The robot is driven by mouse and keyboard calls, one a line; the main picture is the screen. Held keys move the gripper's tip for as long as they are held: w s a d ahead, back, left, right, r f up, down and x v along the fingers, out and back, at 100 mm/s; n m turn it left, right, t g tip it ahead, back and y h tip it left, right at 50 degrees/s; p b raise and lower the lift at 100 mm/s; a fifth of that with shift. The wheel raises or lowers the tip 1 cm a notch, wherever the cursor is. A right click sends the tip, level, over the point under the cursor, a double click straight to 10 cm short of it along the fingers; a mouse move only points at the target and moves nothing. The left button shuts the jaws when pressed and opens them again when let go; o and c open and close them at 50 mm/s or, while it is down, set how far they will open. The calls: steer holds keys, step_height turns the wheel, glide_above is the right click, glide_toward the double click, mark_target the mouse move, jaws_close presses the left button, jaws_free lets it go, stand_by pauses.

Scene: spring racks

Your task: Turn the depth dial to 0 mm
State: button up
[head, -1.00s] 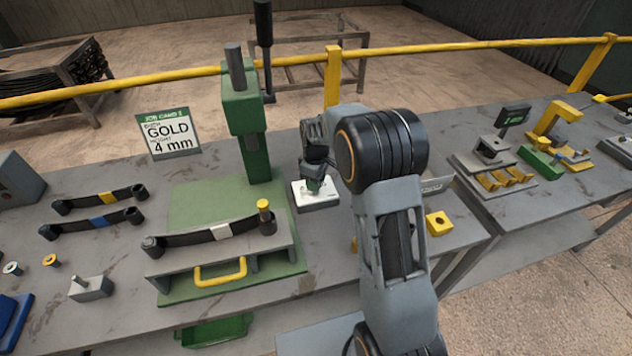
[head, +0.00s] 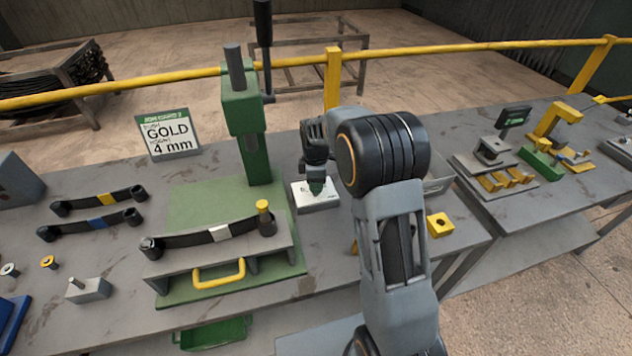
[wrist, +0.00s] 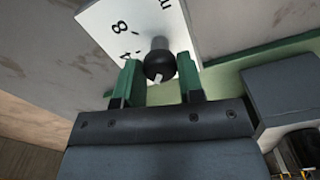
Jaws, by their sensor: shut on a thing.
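The depth dial is a dark round knob (wrist: 160,65) with a white pointer mark, standing on a white plate (wrist: 105,22). The wrist view shows the plate's printed figures "8" and "4"; other marks are cut off or hidden. In the head view the plate (head: 305,203) lies on the bench right of the green press, and my gripper hides the knob. My gripper (wrist: 160,82) has green fingers on either side of the knob and is shut on it; it also shows in the head view (head: 316,190).
The green press (head: 245,110) stands left of the dial, with a dark leaf spring (head: 185,240) on its stand. A job card (head: 168,133) reads gold, 4 mm. A yellow block (head: 440,225) lies to the right. A yellow rail (head: 200,75) runs behind the bench.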

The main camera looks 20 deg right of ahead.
steer(key=o, duration=0.9)
step_height(320, 180, up, 14)
steer(key=shift+f, duration=0.1)
stand_by(0.4)
